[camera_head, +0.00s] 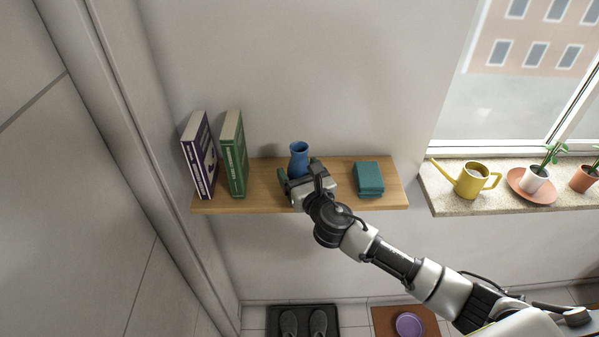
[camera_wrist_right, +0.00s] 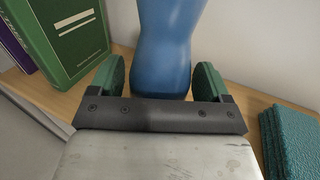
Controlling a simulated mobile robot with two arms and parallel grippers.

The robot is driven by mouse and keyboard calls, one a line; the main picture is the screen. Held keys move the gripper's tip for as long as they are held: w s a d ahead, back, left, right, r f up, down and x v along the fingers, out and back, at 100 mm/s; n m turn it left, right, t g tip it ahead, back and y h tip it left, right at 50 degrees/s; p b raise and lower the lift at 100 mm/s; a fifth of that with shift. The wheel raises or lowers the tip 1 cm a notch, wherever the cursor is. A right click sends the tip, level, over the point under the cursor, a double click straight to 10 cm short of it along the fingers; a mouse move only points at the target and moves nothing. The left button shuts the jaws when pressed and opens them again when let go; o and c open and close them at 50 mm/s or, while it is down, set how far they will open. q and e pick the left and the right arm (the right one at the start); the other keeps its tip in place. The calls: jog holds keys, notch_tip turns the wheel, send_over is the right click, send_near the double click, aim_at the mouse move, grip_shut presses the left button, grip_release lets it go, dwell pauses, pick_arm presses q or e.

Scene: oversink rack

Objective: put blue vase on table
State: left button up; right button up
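The blue vase (camera_head: 299,157) stands upright on the wooden shelf (camera_head: 340,202) on the wall, between the books and a teal stack. It also shows in the right wrist view (camera_wrist_right: 168,45), its top cut off. My right gripper (camera_head: 300,171) is at the vase, coming from the front right. In the right wrist view its green-padded fingers (camera_wrist_right: 159,80) are open, one on each side of the vase, with a visible gap on both sides. The gripper hides the vase's lower part in the head view. My left gripper and a table are not in view.
Purple (camera_head: 199,155) and green (camera_head: 234,153) books stand to the left on the shelf. A folded teal stack (camera_head: 368,178) lies to the right. A yellow watering can (camera_head: 467,179) and potted plants are on the windowsill. Slippers on a dark mat (camera_head: 304,321) lie below.

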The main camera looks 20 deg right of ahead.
jog(key=c, duration=0.9)
jog(key=shift+c, duration=0.2)
